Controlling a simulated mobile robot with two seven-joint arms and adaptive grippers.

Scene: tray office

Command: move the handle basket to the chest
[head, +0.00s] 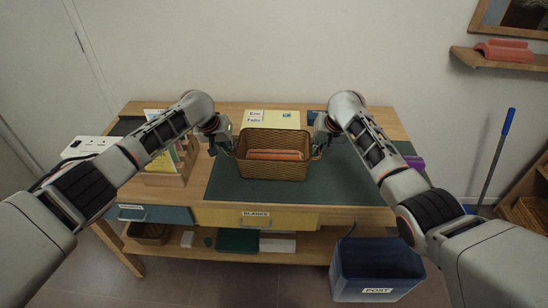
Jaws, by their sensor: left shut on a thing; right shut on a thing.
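The handle basket (272,172) is brown wicker and stands at the middle of the desk, on or just above a dark green mat. Something orange (275,155) lies inside it. My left gripper (233,152) is shut on the basket's left side. My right gripper (318,152) is shut on its right side. The fingertips are small and partly hidden against the basket ends. Nothing in view is clearly the chest.
The green mat (350,185) covers much of the wooden desk (385,124). A file holder (168,165) with papers stands at left. A blue bin (375,268) marked POST is on the floor at front right. A wall shelf (495,59) is at upper right.

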